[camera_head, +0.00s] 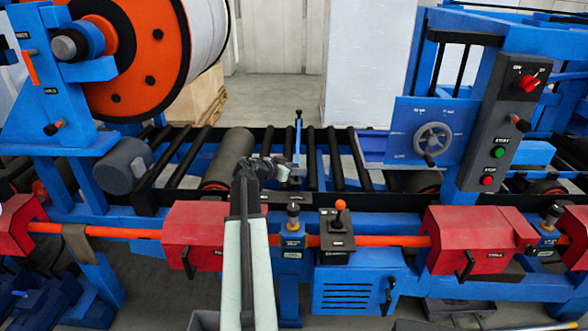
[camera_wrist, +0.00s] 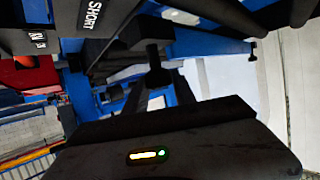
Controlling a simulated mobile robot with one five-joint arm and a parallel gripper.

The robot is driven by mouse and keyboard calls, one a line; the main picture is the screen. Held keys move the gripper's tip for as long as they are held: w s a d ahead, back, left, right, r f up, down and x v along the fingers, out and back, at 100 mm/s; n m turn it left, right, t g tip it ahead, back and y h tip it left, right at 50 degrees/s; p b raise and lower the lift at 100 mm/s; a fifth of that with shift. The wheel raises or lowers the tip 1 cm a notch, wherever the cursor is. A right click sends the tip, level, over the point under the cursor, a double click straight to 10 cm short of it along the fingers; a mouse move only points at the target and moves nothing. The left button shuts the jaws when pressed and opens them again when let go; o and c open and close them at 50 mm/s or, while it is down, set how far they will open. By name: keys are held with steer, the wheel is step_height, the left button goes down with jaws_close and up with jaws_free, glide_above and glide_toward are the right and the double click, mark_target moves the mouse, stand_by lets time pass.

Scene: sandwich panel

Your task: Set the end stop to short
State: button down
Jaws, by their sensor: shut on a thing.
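My gripper (camera_head: 266,167) reaches over the front rail of the roller conveyor in the head view. It is shut on a small dark part at the end stop; the grip itself is mostly hidden by my own wrist and jaws. A slim blue and black upright (camera_head: 298,138) stands just right of my gripper and seems to belong to the end stop. In the wrist view a dark plate with the white word SHORT (camera_wrist: 92,15) lies at the upper left, close to my jaws. A second label below it is too small to read. The stop's exact setting cannot be told.
Black conveyor rollers (camera_head: 338,158) run behind my gripper. In front are red clamp blocks (camera_head: 195,235), an orange bar and an orange-knobbed lever box (camera_head: 338,230). A handwheel panel (camera_head: 433,138) and a START/STOP box (camera_head: 497,120) stand at right. A large orange reel is at upper left.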

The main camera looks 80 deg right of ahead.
steer(key=c, duration=1)
jaws_free()
steer(key=shift+s, duration=0.3)
steer(key=shift+c, duration=0.2)
steer(key=shift+w, duration=0.1)
steer(key=shift+a, duration=0.1)
steer(key=shift+w+a+r, duration=0.2)
steer(key=shift+a+r, duration=0.05)
steer(key=p+v, duration=0.3)
steer(key=v, duration=0.4)
steer(key=shift+s+f, duration=0.1)
